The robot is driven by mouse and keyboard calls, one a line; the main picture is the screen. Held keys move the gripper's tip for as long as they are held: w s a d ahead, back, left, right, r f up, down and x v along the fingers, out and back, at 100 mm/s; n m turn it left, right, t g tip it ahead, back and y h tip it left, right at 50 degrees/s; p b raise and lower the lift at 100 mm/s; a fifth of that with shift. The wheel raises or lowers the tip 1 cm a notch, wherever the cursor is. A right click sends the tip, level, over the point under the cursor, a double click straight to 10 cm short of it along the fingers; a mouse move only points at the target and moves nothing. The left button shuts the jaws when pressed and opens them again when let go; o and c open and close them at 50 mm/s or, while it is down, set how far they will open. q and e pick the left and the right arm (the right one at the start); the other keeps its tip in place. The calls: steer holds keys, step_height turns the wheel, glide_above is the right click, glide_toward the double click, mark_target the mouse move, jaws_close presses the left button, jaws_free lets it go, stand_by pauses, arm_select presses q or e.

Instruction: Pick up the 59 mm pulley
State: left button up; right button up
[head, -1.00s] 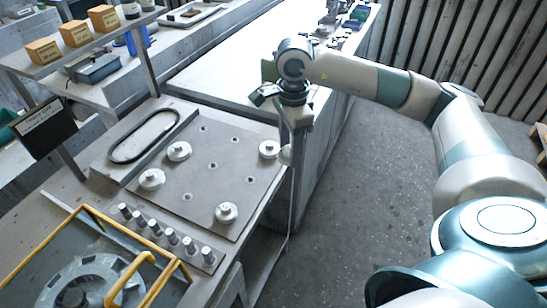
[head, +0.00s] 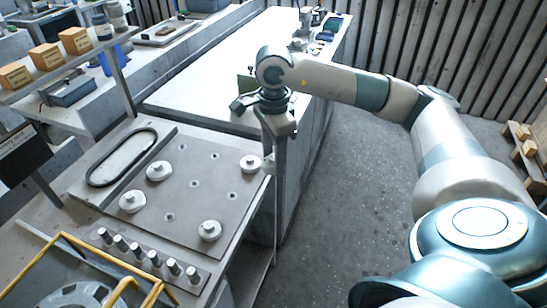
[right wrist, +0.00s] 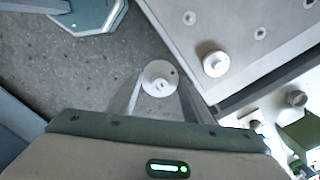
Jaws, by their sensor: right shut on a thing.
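My right gripper (right wrist: 160,100) is shut on a pale round pulley (right wrist: 160,78) with a hub and a small dark hole, held between the two fingertips. In the right wrist view it hangs over the floor, beside the plate's edge. In the head view my right gripper (head: 276,150) points down at the plate's right edge and mostly hides the held pulley. Several similar pulleys sit on the grey plate (head: 205,165), one close left of the gripper (head: 250,162) and another nearer the front (head: 209,231). I cannot read sizes. My left gripper is not in view.
A black belt loop (head: 123,158) lies left of the plate. A row of metal pins (head: 138,250) stands in front, by a yellow-framed housing (head: 75,285). A long white table (head: 205,75) is behind. Open floor (head: 350,180) lies to the right.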

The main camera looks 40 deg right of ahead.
steer(key=shift+r+p, duration=0.8)
steer(key=shift+r, duration=1.2)
steer(key=shift+s+a, duration=0.1)
steer(key=s+a+r, duration=0.2)
steer(key=s+a, duration=0.3)
steer(key=s, duration=0.2)
steer(key=shift+a, duration=0.1)
